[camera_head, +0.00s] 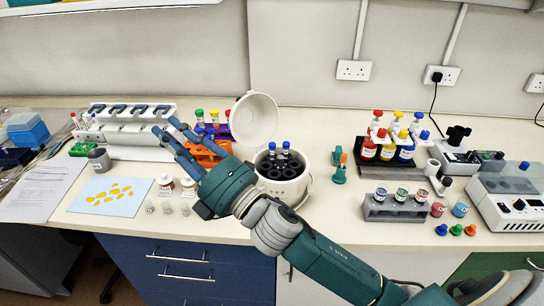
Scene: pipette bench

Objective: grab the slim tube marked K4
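No marking K4 is legible, so I cannot tell which tube is the slim one named. Two blue-capped tubes (285,149) stand in the open white centrifuge (287,190), right of the gripper. Small tubes (75,120) stand at the far left. My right gripper (165,124) reaches up-left over the bench with its fingers apart and nothing visible between them. It hides part of the orange piece. My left gripper is out of view.
The centrifuge lid (254,118) stands raised. Small bottles (166,185) and a blue sheet (108,196) lie in front. Bottles in a black rack (388,150) and a grey rack (395,210) stand right.

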